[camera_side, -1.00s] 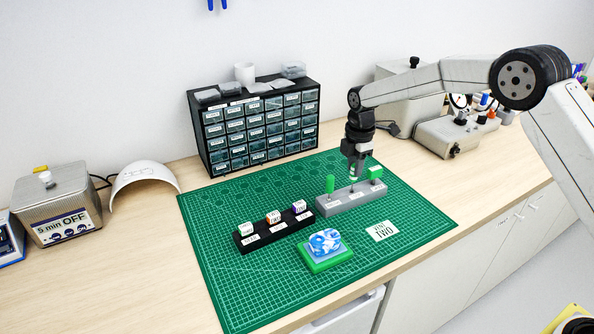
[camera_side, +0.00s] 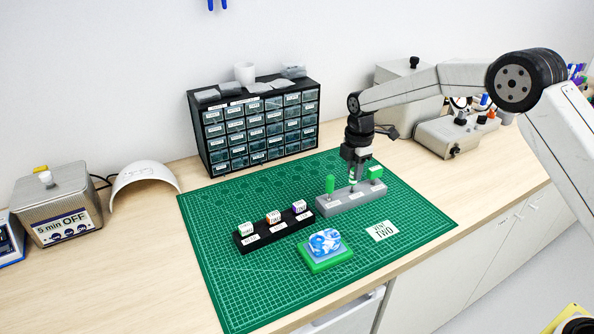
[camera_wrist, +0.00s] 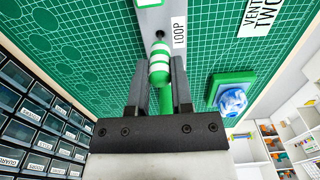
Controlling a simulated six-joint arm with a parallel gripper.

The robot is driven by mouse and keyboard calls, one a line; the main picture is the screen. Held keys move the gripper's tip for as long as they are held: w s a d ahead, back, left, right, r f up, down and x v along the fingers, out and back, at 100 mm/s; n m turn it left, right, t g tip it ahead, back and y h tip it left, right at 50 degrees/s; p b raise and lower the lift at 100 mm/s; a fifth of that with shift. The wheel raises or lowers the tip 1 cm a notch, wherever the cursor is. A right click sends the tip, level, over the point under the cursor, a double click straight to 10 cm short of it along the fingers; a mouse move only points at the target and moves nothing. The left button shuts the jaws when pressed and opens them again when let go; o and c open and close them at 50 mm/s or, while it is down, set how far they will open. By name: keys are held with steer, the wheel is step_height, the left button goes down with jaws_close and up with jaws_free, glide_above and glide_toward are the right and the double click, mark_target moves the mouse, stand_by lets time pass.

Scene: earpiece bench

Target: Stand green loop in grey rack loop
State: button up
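The green loop (camera_wrist: 159,65) is a slim tool with green and white bands. My gripper (camera_side: 353,170) has its fingers on both sides of it, and in the wrist view (camera_wrist: 161,75) they look closed against it. The tool points down at the middle of the grey rack (camera_side: 334,206), beside the label LOOP (camera_wrist: 180,29). Its lower end is at or just above the rack; I cannot tell whether it is in the hole.
A black rack (camera_side: 274,231) with several labelled pieces stands to the left on the green mat (camera_side: 240,290). A drawer cabinet (camera_side: 258,128) stands behind.

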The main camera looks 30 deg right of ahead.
steer(key=o, duration=0.5)
steer(key=shift+r, duration=3.9)
steer(key=s+f+m+t, duration=0.1)
steer(key=s+m, duration=0.5)
steer(key=s, duration=0.3)
steer(key=s+d+f+m, duration=0.1)
steer(key=s+f+m, duration=0.1)
steer(key=s+m, duration=0.4)
steer(key=s+f+m+t, duration=0.1)
steer(key=s+m, duration=0.4)
steer(key=s, duration=0.9)
steer(key=shift+d+f+m+t, duration=0.2)
steer(key=shift+f+m+t, duration=0.1)
steer(key=shift+f+m, duration=0.15)
